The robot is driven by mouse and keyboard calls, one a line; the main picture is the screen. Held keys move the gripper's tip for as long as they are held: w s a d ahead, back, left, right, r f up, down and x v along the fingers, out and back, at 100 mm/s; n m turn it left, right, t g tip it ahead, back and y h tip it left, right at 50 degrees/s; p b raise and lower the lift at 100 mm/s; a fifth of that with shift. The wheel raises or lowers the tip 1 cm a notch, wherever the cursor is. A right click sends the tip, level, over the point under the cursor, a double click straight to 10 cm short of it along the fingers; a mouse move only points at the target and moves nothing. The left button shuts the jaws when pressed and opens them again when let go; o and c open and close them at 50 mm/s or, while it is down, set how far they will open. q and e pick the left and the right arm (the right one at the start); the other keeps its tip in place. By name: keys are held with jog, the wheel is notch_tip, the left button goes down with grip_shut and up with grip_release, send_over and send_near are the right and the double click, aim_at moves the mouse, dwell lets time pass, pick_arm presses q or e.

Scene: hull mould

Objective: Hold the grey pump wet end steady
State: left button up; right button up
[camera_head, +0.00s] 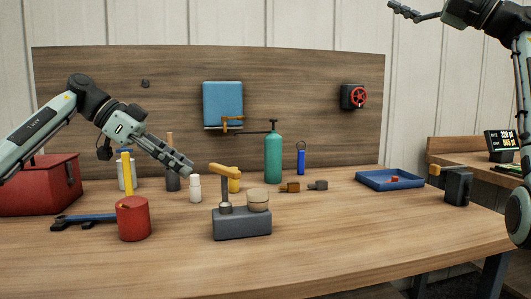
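A small grey fitting (318,185) lies on the workbench right of centre, beside a similar brown one (291,187). It looks like the grey pump wet end, but it is too small to be sure. My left gripper (186,168) hangs above the left part of the bench, near a white bottle (195,188) and well left of the grey fitting. Its fingers show side-on and hold nothing that I can see. My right gripper (396,9) is raised high at the upper right, far from the bench, with nothing visible in it.
A grey block (242,224) with an orange-handled tool and a round tan piece stands at front centre. A red can (133,219) and red box (40,186) are left. A green bottle (273,153) stands behind. A blue tray (389,181) is right.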

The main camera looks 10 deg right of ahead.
jog(key=s+a+n+g+h, duration=0.2)
jog(key=a+n+g, duration=0.25)
jog(key=a, duration=0.25)
jog(key=m+g+h, duration=0.9)
jog(key=m+g, duration=0.1)
jog(key=g, duration=0.1)
send_over(259, 210)
jog(key=w, duration=0.3)
notch_tip(259, 210, down, 34)
jog(key=f+m+h, duration=0.1)
jog(key=f, duration=0.2)
jog(key=f+m+g+h, duration=0.1)
jog(key=f+m, duration=0.1)
jog(key=f, duration=0.2)
jog(key=s+f+m+g+h, duration=0.1)
jog(key=f+m+h, duration=0.1)
jog(key=f, duration=0.1)
jog(key=shift+s+d+f, duration=0.1)
jog(key=shift+d+f, duration=0.1)
jog(key=shift+d, duration=0.15)
jog(key=f, duration=0.6)
jog(key=shift+w, duration=0.2)
jog(key=shift+f, duration=0.8)
